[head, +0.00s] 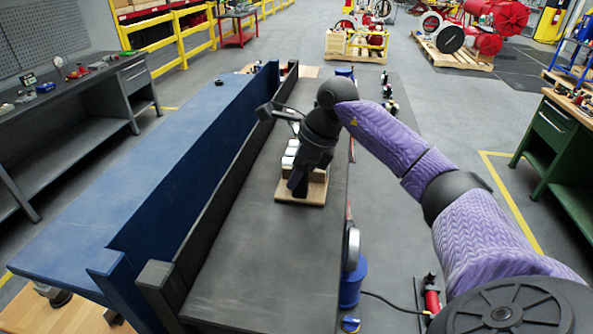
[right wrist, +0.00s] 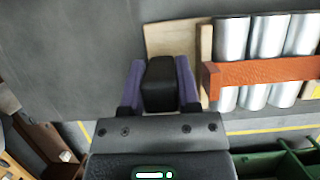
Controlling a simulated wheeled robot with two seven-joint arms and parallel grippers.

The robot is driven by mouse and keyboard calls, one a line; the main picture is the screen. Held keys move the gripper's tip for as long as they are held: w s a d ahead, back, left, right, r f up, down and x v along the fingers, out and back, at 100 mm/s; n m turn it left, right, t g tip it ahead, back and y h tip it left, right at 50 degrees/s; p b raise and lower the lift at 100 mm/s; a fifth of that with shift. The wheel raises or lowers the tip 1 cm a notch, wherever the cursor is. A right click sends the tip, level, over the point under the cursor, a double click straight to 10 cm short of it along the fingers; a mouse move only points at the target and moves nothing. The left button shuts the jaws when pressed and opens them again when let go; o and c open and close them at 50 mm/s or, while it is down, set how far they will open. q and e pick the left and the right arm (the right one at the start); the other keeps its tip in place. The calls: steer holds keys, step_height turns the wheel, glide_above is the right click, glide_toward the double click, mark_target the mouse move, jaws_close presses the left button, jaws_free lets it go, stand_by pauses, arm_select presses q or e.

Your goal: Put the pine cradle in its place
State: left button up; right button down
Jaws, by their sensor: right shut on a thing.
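The pine cradle is a pale wooden base (head: 315,193) with silver cylinders (head: 290,160) standing on it, over the dark grey bench top. In the right wrist view its pale board (right wrist: 168,36) and an orange-brown strap (right wrist: 262,73) across several silver cylinders (right wrist: 266,38) show. My right gripper (head: 298,186) reaches down at the near end of the cradle. In the right wrist view its purple fingers (right wrist: 160,92) are closed on a black block at the cradle's end. Whether the cradle touches the bench cannot be told. My left gripper is not in view.
The dark grey bench (head: 262,270) is clear in front of the cradle. A raised dark edge and a long blue bench (head: 130,215) run along its left. A blue cylinder (head: 353,285) stands by its right edge. A green workbench (head: 560,130) is at far right.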

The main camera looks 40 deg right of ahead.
steer(key=shift+c, duration=1.6)
jaws_free()
steer(key=v, duration=1.2)
